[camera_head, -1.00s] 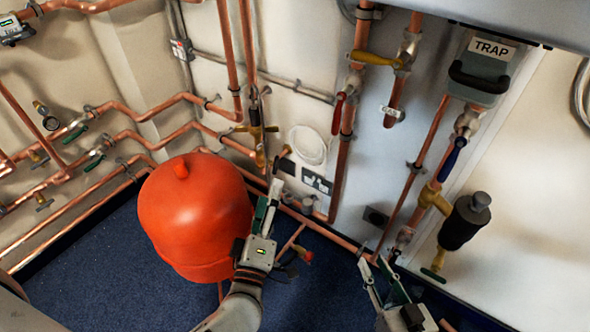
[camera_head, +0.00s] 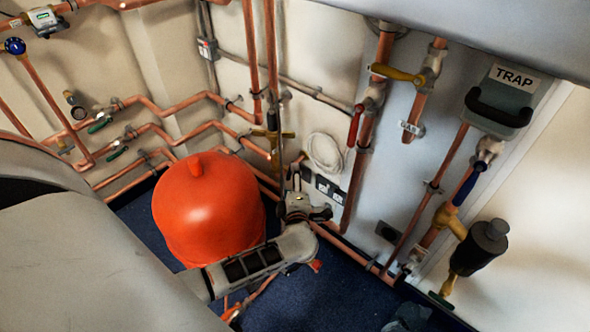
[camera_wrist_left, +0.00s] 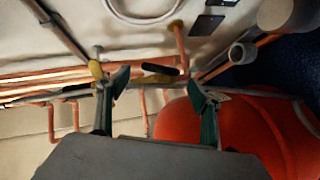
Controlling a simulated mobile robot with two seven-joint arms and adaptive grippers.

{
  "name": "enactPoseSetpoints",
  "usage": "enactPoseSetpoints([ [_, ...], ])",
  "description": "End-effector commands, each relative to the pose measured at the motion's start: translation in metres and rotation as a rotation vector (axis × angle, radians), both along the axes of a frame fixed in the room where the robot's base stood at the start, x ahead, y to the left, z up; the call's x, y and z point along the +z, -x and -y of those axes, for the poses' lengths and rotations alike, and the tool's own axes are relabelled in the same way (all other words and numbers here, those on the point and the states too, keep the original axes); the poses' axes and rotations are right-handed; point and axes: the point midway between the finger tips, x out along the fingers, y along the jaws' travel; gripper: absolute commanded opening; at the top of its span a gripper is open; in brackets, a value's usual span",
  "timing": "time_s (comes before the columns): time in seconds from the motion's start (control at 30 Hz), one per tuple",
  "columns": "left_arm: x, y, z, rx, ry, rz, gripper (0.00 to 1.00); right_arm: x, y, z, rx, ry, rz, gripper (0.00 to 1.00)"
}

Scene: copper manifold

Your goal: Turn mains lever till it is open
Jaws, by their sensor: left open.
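No lever bears a readable mains label, so I cannot tell which one it is. A brass valve (camera_head: 272,133) with a dark upright lever is on the copper pipe behind the red tank. My left gripper (camera_head: 297,178) is just right of and below that valve in the head view. In the left wrist view my left gripper (camera_wrist_left: 156,82) is open, with its green-padded fingers apart and nothing held. A yellow fitting with a black handle (camera_wrist_left: 166,70) shows beyond and between the fingers, apart from them. My right gripper cannot be made out.
A red tank (camera_head: 205,205) stands left of my left forearm. A red-handled valve (camera_head: 355,125), a yellow lever (camera_head: 397,75) and a blue-handled valve (camera_head: 466,187) are on the right pipes. A grey box marked TRAP (camera_head: 503,100) hangs above. My own arm covers the lower left.

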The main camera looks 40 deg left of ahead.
Motion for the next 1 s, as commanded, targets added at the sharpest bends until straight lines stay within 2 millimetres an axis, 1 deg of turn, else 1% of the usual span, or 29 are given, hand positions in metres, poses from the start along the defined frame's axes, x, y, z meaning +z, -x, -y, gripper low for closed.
enactPoseSetpoints([
  [0.03,-0.007,-0.005,-0.006,-0.001,-0.002,-0.006,0.65,-0.004,0.002,-0.001,0.001,-0.002,-0.006,0.26],
  [0.07,-0.008,-0.008,-0.009,-0.001,-0.002,-0.006,0.65,-0.004,0.002,-0.001,0.002,-0.003,-0.006,0.26],
  [0.2,-0.011,-0.020,-0.019,-0.001,-0.001,-0.006,0.65,-0.005,0.002,-0.002,0.004,-0.006,-0.006,0.26],
  [0.3,-0.012,-0.025,-0.024,-0.001,-0.001,-0.004,0.65,-0.004,0.001,-0.003,0.005,-0.007,-0.005,0.26],
  [0.63,-0.010,-0.029,-0.026,-0.002,0.000,-0.001,0.65,-0.002,0.000,-0.003,0.004,-0.009,-0.001,0.26],
  [0.67,-0.010,-0.029,-0.026,-0.002,0.000,-0.001,0.57,-0.002,0.000,-0.003,0.005,-0.008,-0.001,0.26],
  [0.7,-0.010,-0.029,-0.026,-0.002,0.000,-0.001,0.47,-0.002,0.000,-0.003,0.005,-0.008,-0.001,0.26],
  [0.77,-0.010,-0.029,-0.026,-0.002,0.000,-0.001,0.32,-0.002,0.000,-0.003,0.005,-0.008,-0.001,0.26],
  [0.8,-0.010,-0.029,-0.026,-0.002,0.000,-0.001,0.27,-0.002,0.000,-0.003,0.005,-0.008,-0.001,0.26],
  [0.93,-0.011,-0.028,-0.026,-0.002,0.000,0.001,0.27,-0.003,0.000,-0.003,0.005,-0.009,-0.003,0.26],
  [1.0,-0.014,-0.027,-0.025,-0.002,0.002,0.011,0.27,-0.009,0.004,-0.004,0.005,-0.010,-0.013,0.26],
])
